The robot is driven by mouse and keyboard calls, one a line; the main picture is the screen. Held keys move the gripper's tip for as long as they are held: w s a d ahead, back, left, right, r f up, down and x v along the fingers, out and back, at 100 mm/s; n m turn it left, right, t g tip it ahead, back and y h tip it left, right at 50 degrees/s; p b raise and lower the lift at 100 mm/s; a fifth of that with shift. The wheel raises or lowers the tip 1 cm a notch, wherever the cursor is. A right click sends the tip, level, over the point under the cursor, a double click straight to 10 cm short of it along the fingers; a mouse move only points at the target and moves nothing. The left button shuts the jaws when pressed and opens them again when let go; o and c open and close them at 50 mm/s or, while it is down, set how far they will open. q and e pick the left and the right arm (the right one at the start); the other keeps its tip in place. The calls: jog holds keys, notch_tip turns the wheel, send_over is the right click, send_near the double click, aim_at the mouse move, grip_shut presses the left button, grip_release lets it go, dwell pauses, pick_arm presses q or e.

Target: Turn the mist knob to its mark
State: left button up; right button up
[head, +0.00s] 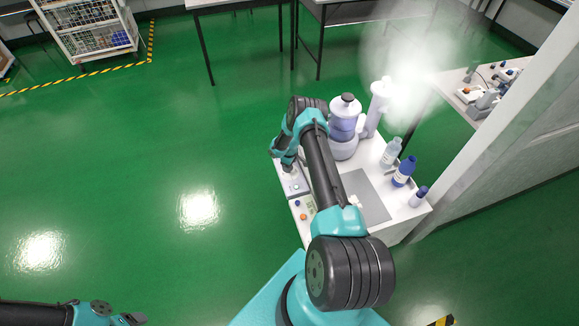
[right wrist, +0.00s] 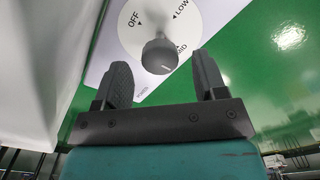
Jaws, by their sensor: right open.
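The mist knob (right wrist: 160,55) is a grey knob on a white round dial (right wrist: 128,33) in the right wrist view. OFF, LOW and a partly hidden MID are printed around it. A faint pale line shows on the knob, on the side towards MID. My right gripper (right wrist: 163,72) is open, with its two dark fingers to either side of the knob and a gap at each side. In the head view my right gripper (head: 289,169) is small over the left edge of the white cart. My left arm's end (head: 132,318) is cut off at the bottom left; its jaws are unclear.
The white cart (head: 420,212) carries a lavender-and-white mist device (head: 345,145) giving off a white plume (head: 405,60). Several bottles, one of them blue-capped (head: 404,170), stand on its right. A white post (head: 480,130) rises beside it. Green floor (head: 130,170) is clear at left.

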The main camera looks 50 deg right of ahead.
jog(key=shift+f, duration=0.65)
jog(key=shift+c, duration=0.3)
jog(key=c, duration=0.9)
jog(key=shift+o, duration=0.2)
